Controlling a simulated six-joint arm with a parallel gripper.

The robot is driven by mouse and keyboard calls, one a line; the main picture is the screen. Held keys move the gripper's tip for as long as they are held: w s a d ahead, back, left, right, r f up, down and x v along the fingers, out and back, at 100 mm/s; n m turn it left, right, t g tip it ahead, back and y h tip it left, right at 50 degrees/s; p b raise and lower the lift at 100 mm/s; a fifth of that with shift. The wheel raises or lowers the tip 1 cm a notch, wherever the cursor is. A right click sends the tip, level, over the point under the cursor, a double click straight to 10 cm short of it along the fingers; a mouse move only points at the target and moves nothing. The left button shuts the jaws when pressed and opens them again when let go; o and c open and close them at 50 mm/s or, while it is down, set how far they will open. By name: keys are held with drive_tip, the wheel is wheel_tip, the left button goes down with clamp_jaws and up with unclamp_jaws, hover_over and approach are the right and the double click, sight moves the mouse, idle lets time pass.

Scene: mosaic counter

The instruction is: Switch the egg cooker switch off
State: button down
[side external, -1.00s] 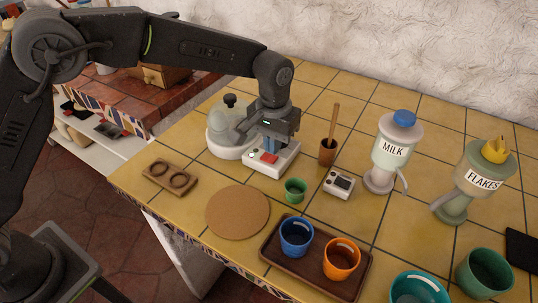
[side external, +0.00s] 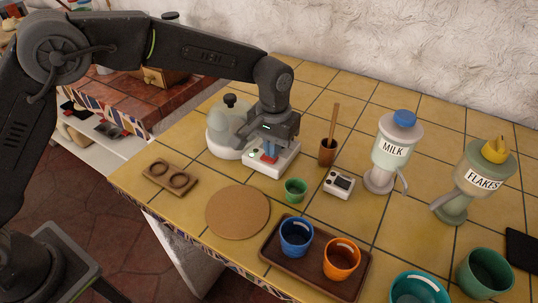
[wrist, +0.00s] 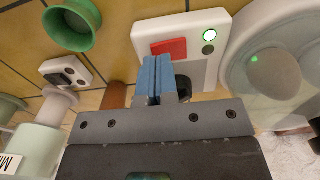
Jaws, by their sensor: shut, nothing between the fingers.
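The egg cooker (side external: 222,148) is a white round base with a clear dome and dark knob at the back of the counter. Its white switch box (side external: 283,164) sits against its right front. The box carries a red rocker switch (wrist: 170,47) and a lit green lamp (wrist: 209,35), with a dark spot beside the lamp. My gripper (wrist: 154,60) is shut and empty, its blue fingers pointing down over the box. The fingertips are at the edge of the red switch and partly cover it; I cannot tell whether they touch. The switch also shows in the side view (side external: 268,158).
A green cup (side external: 295,190) and a small white device (side external: 339,185) stand right of the box. A brown pot with a wooden stick (side external: 327,153) is behind them. A cork mat (side external: 237,212) and a wooden egg holder (side external: 170,178) lie in front.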

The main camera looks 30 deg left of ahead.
drive_tip(key=shift+f, duration=0.65)
idle(0.3)
drive_tip(key=shift+r, duration=3.5)
